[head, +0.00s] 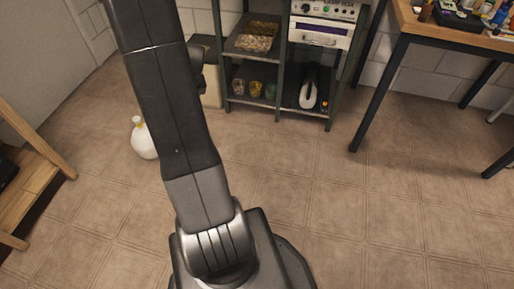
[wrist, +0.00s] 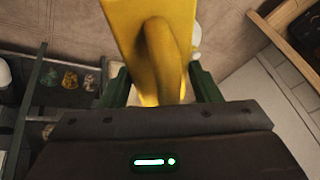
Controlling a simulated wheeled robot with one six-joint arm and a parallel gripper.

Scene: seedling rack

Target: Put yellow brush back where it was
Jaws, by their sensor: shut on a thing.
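The yellow brush (wrist: 178,40) fills the upper middle of the wrist view, close to the camera. My gripper (wrist: 160,92) is shut on it, with a dark green finger on each side of its lower part. The brush is held off the floor. Its far end runs out of the top of the picture. In the head view my arm shows, but the gripper and the brush are not visible there.
A dark metal shelf (head: 279,62) with trays, jars and a white device stands at the back. A table (head: 455,38) is at the right, a wooden rack (head: 30,185) at the left. A white jug (head: 144,140) stands on the floor. The middle floor is clear.

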